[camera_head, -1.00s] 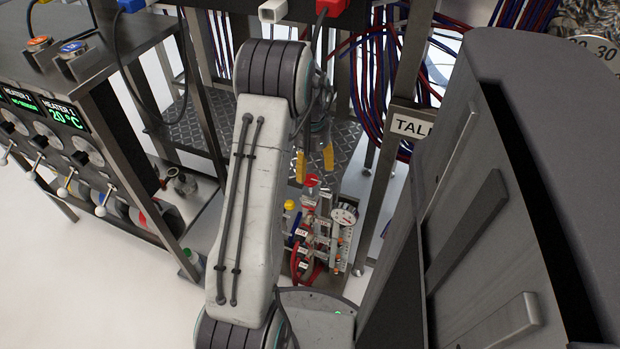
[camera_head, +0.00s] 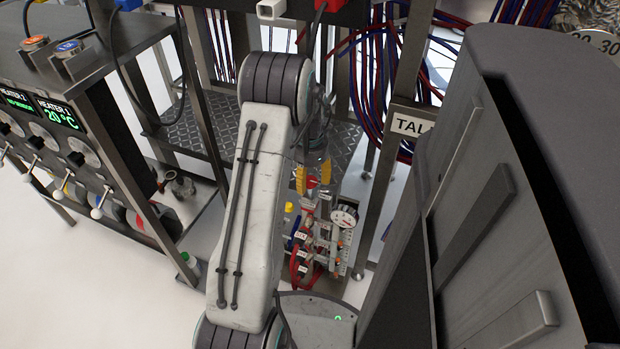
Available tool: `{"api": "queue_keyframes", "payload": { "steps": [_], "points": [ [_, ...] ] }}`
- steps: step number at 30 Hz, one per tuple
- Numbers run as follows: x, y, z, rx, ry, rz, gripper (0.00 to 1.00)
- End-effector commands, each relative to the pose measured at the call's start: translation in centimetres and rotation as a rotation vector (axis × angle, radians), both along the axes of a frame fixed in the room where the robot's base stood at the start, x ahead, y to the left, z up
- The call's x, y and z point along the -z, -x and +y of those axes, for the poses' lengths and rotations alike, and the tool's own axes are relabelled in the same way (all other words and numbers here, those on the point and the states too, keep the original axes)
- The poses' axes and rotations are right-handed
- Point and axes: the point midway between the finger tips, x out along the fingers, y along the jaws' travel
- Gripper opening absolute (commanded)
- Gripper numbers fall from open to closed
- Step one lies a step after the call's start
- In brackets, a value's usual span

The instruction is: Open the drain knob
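My gripper (camera_head: 313,177) hangs down in front of the valve panel (camera_head: 322,240), with its two yellow fingertips apart. A red knob (camera_head: 311,182) at the top of the panel shows between the fingertips. I cannot tell whether either fingertip touches it. A yellow knob (camera_head: 288,207) sits lower to the left. The panel also carries a white round gauge (camera_head: 344,216), red hoses and small white labels too small to read, so I cannot tell which knob is marked as the drain. My arm hides what lies left of the panel.
A metal frame post with a "TALL"-like sign (camera_head: 410,124) stands right of the panel, with red and blue cables behind. A heater cabinet (camera_head: 75,150) with several levers stands at left. A treadplate shelf (camera_head: 335,140) lies behind my gripper. White floor (camera_head: 100,290) is clear at lower left.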

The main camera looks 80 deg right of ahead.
Motion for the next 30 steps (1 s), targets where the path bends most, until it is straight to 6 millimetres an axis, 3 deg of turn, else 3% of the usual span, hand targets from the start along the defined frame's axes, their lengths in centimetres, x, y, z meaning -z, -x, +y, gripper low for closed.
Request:
{"api": "queue_keyframes", "payload": {
  "steps": [15, 23, 30],
  "points": [
    [0.0, 0.01, -0.02, 0.0, 0.0, 0.0, 0.08],
    [-0.03, 0.0, -0.03, -0.032, 0.001, -0.001, 0.08],
    [-0.08, 0.0, 0.0, -0.17, -0.001, 0.0, 0.08]
  ]
}}
